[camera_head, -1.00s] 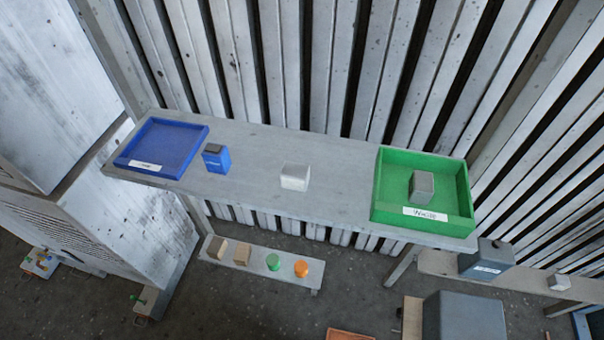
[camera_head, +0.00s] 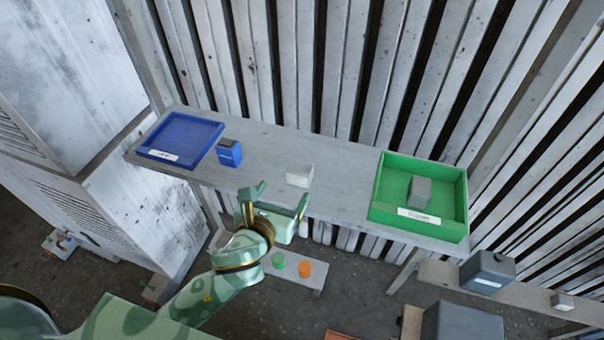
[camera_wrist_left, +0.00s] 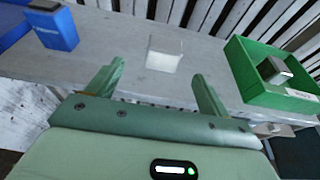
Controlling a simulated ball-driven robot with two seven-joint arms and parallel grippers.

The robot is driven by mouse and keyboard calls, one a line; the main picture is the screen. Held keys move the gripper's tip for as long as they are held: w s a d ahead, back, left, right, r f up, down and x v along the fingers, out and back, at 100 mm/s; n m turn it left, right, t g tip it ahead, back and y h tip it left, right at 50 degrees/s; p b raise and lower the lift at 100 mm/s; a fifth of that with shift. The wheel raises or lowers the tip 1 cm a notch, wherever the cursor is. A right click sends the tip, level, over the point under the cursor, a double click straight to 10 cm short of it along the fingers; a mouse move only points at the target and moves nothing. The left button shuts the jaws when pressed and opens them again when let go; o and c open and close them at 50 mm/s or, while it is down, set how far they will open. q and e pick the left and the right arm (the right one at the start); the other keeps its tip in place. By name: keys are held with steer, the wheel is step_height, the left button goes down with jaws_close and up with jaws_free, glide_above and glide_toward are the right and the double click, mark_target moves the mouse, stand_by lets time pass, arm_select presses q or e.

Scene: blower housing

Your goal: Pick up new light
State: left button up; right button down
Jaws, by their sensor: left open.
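A small white block (camera_head: 299,175), perhaps the new light, stands on the grey bench (camera_head: 335,190) between the blue tray and the green tray. It also shows in the left wrist view (camera_wrist_left: 164,54), ahead of and between the fingers. My left gripper (camera_head: 277,196) is open and empty at the bench's front edge, just short of the white block and not touching it. Its two fingers also show in the left wrist view (camera_wrist_left: 155,90). A grey block (camera_head: 420,191) lies in the green tray (camera_head: 464,205). My right gripper is not in view.
A blue tray (camera_head: 208,135) sits at the bench's left end, with a blue box (camera_head: 229,154) beside it. A low shelf below holds a green piece (camera_head: 278,260) and an orange piece (camera_head: 305,268). A dark box (camera_head: 487,270) stands at lower right. Bench space right of the white block is clear.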

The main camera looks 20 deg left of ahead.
mark_target(302, 165)
arm_select(q)
steer(key=b+x, duration=0.1)
steer(key=x, duration=0.7)
steer(key=b+x, duration=0.1)
steer(key=x, duration=0.3)
steer(key=shift+w+d+r, duration=0.3)
steer(key=shift+d, duration=0.05)
steer(key=c, duration=1.1)
